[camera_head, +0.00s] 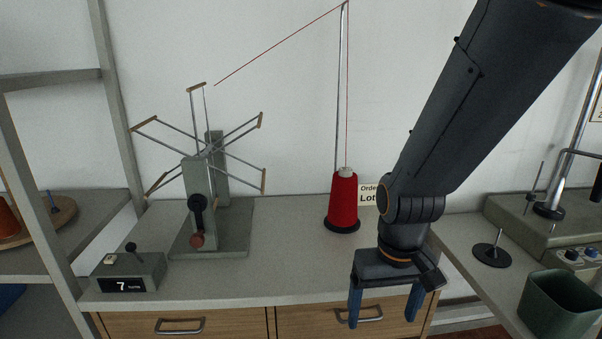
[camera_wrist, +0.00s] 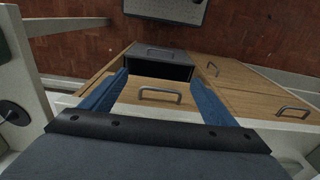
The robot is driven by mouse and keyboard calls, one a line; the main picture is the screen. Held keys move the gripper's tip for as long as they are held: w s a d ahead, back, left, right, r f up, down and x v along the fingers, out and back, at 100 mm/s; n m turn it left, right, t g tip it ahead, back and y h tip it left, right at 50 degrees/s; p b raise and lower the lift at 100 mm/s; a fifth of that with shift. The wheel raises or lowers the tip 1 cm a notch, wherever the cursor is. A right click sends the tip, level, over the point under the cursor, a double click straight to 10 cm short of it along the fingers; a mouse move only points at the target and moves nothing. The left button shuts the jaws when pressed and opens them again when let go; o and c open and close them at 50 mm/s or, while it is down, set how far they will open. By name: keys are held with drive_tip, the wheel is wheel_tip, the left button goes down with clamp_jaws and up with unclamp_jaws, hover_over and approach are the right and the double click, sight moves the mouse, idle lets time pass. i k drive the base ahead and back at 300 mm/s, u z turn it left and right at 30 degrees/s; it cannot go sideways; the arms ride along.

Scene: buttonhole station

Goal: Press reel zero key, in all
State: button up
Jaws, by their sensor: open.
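The reel (camera_head: 203,160), with several spoked arms tipped in wood, stands on a grey-green base at the left of the bench in the head view. A grey counter box (camera_head: 128,273) sits at the bench's front left. Its display (camera_head: 122,285) reads "7 turns". A pale key (camera_head: 110,259) and a dark knob or lever (camera_head: 131,248) are on its top. My gripper (camera_head: 384,305) is open and empty, pointing down at the bench's front right, well right of the box. The wrist view shows its two blue fingers (camera_wrist: 161,98) apart above drawer fronts.
A red thread cone (camera_head: 343,203) stands mid-bench, its thread rising along a tall rod (camera_head: 341,90) and over toward the reel. A green bin (camera_head: 557,304) is at the right. Bench surface (camera_head: 280,265) between box and gripper is clear. Shelf posts (camera_head: 115,100) stand left.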

sight(110, 258)
drive_tip(key=u, duration=1.55)
